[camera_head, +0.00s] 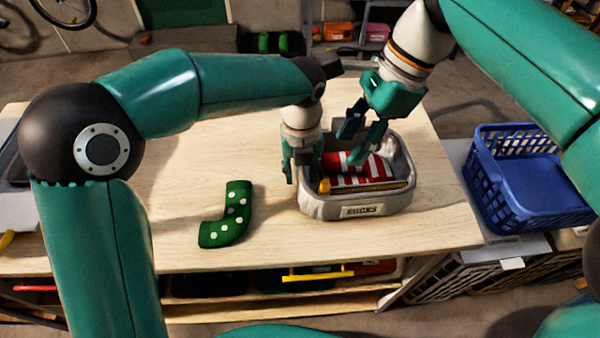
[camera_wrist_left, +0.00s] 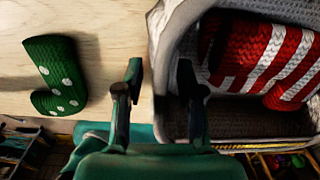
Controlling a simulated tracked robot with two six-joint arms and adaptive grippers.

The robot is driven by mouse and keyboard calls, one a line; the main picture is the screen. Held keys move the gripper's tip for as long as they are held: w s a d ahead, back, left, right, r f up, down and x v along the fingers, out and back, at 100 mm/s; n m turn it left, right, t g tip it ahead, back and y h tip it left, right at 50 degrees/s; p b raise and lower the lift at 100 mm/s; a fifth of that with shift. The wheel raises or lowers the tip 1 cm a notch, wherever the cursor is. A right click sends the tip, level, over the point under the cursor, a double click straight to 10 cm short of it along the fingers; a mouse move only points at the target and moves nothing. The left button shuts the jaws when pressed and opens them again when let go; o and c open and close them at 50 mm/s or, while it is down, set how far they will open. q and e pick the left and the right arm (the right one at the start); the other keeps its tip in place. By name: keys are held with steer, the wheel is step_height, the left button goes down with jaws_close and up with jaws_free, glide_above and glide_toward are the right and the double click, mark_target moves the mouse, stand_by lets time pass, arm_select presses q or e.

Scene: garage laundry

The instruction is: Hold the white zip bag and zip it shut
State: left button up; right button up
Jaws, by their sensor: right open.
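The pale grey-white zip bag (camera_head: 312,205), labelled "SOCKS", sits on the table with its top open. A red and white striped sock (camera_head: 365,172) lies inside it; it also shows in the left wrist view (camera_wrist_left: 265,55). A yellow zip tab (camera_head: 324,187) shows at the bag's front left, with a dark and yellow zip line along the front rim. My left gripper (camera_head: 303,176) is at the bag's left wall. In the left wrist view its fingers (camera_wrist_left: 162,85) stand apart, straddling that wall. My right gripper (camera_head: 362,136) is open and empty above the bag's rear.
A green sock with white dots (camera_head: 230,215) lies on the wooden table (camera_head: 200,160), left of the bag. A blue basket (camera_head: 535,208) stands to the right, beyond the table edge. The table between the green sock and bag is clear.

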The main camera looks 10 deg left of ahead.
arm_select(q)
steer(key=shift+f, duration=0.6)
jaws_close()
arm_select(e)
steer(key=shift+c, duration=0.4)
